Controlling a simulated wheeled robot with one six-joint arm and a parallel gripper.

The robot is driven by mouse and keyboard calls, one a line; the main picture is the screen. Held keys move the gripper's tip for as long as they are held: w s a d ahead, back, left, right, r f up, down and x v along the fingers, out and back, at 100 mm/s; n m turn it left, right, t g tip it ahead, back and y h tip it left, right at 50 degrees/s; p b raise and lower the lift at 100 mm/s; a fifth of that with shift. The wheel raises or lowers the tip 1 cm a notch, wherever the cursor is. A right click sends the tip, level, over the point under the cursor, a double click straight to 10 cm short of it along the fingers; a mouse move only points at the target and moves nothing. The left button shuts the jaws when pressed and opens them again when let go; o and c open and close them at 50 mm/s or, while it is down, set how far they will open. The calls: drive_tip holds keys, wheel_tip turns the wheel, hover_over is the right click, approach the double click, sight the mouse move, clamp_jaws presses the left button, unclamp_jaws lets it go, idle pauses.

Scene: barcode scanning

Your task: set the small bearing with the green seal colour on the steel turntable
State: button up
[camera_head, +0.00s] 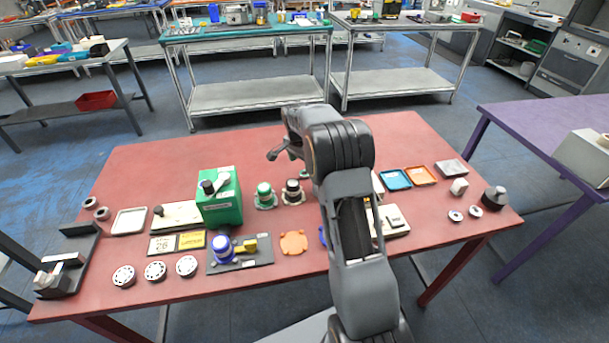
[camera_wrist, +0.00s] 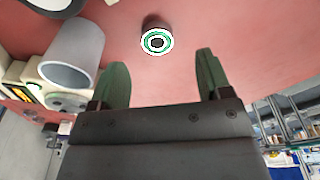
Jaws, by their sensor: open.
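In the wrist view, a small round bearing (camera_wrist: 157,40) with a green seal ring and a dark centre stands on the red table top. My gripper (camera_wrist: 161,62) is open and empty. Its two green fingers are spread, with the bearing beyond them and between their directions, apart from both. A round steel-looking rim (camera_wrist: 58,4) is cut off at the top left of the wrist view; I cannot tell whether it is the turntable. In the head view my arm covers the middle of the table, and I cannot make out the turntable for certain.
A grey cylinder (camera_wrist: 72,55) stands left of the bearing in the wrist view. In the head view the red table (camera_head: 150,165) also bears a green box (camera_head: 219,200), several white-faced discs (camera_head: 155,271), a blue tray (camera_head: 395,180) and an orange tray (camera_head: 421,175). The table's back left is clear.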

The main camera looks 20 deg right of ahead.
sight(304, 173)
drive_tip(key=shift+d+f, duration=0.25)
drive_tip(key=shift+f, duration=1.05)
drive_tip(key=shift+d+f, duration=0.2)
drive_tip(key=shift+f, duration=1.05)
drive_tip(key=shift+c, duration=0.2)
drive_tip(key=c, duration=1.1)
drive_tip(key=shift+o, duration=0.2)
drive_tip(key=shift+r, duration=0.15)
